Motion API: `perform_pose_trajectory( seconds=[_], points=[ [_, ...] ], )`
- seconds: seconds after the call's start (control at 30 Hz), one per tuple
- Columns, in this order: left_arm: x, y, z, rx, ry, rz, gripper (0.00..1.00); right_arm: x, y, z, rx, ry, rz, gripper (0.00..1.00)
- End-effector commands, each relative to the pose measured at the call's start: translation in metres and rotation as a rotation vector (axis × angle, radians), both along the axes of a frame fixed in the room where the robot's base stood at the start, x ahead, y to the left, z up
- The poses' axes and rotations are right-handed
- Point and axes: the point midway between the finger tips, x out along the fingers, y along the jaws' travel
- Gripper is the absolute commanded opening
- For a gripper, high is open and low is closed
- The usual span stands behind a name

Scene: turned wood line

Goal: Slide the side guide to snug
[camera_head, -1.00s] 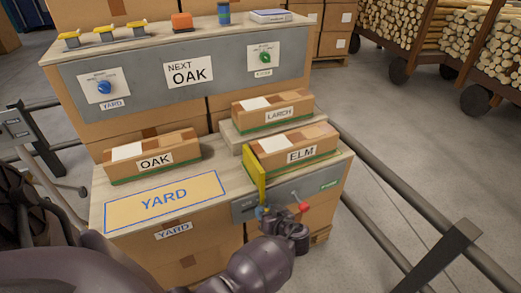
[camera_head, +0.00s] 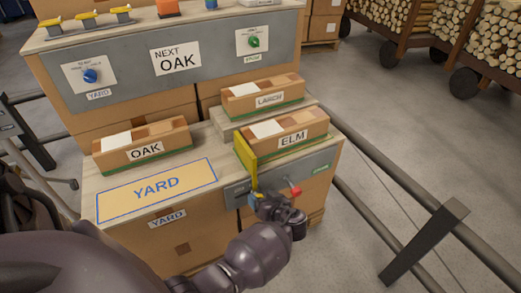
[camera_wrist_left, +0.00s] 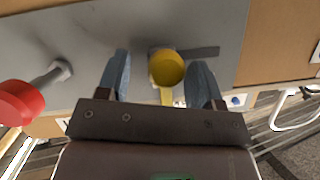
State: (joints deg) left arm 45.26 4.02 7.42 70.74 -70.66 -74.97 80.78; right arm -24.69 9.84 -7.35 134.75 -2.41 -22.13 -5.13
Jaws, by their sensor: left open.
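The yellow side guide (camera_head: 246,158) stands upright at the left end of the ELM block (camera_head: 290,137), on the right part of the lower bench. Whether they touch cannot be told. In the left wrist view a round yellow knob (camera_wrist_left: 166,68) stands out from the grey front panel beside a dark slot. My left gripper (camera_head: 262,202) is at this panel, below the guide. Its blue fingers are open, one on each side of the knob, with gaps visible, in the left wrist view (camera_wrist_left: 161,76). My right gripper is not in view.
A red-tipped lever (camera_head: 295,191) sticks out just right of my left gripper; it also shows in the left wrist view (camera_wrist_left: 22,103). OAK (camera_head: 143,147) and LARCH (camera_head: 263,97) blocks rest nearby. The YARD mat (camera_head: 158,188) is empty. Dark rails (camera_head: 385,180) run at right.

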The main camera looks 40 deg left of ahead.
Motion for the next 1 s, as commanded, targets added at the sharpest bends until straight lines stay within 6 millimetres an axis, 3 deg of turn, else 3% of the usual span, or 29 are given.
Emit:
perform_pose_trajectory(
  seconds=[0.3, 0.5, 1.0],
  points=[
    [-0.013, -0.052, 0.025, -0.003, -0.007, -0.002, 0.60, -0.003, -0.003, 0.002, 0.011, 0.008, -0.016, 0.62],
    [-0.020, -0.076, 0.035, -0.001, -0.006, -0.003, 0.60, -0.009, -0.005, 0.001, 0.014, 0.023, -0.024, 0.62],
    [-0.024, -0.087, 0.037, 0.000, -0.002, -0.003, 0.60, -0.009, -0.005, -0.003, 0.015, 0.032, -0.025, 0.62]
  ],
)
